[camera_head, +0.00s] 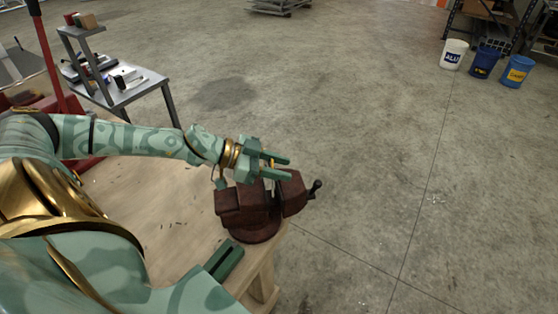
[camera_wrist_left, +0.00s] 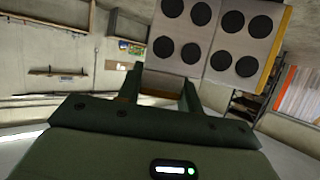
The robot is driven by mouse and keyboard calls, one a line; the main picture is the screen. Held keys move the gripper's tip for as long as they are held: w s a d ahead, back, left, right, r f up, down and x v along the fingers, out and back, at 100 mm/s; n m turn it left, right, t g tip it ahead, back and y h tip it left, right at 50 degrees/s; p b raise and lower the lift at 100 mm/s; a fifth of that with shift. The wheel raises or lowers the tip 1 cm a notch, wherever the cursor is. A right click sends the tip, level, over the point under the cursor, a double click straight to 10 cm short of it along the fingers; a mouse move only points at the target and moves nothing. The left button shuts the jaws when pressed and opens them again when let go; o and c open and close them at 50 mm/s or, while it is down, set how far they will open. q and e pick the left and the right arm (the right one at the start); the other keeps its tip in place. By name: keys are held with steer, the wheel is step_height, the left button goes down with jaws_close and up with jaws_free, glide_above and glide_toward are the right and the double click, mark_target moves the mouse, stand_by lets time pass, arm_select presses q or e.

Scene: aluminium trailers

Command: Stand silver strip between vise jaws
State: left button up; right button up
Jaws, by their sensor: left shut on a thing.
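My left gripper (camera_head: 278,167) is above the vise, its two green fingers pointing right. In the left wrist view its fingers (camera_wrist_left: 163,88) are shut on a pale, flat piece (camera_wrist_left: 163,82), which I take to be the silver strip. The strip is too small and covered to make out in the head view, so its tilt cannot be told. The dark red-brown vise (camera_head: 242,202) stands on the bench corner, with its handle to the right. The gripper hides part of the jaws. My right gripper (camera_head: 225,262) seems to show low at the bench edge; its opening is unclear.
The wooden bench (camera_head: 165,215) is mostly bare, with a few small dark bits. A grey metal side table (camera_head: 135,90) holding several items stands behind left. Buckets (camera_head: 486,63) stand far right. A panel with black discs (camera_wrist_left: 235,62) fills the upper wrist view. Open concrete floor lies to the right.

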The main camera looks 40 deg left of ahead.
arm_select(q)
step_height(320, 180, down, 6)
steer(key=b, duration=0.2)
steer(key=shift+f, duration=0.15)
stand_by(0.4)
steer(key=o, duration=1.1)
steer(key=shift+s+a, duration=0.45)
steer(key=p+v, duration=0.8)
steer(key=v, duration=0.7)
steer(key=shift+r+p, duration=0.25)
steer(key=shift+p, duration=0.05)
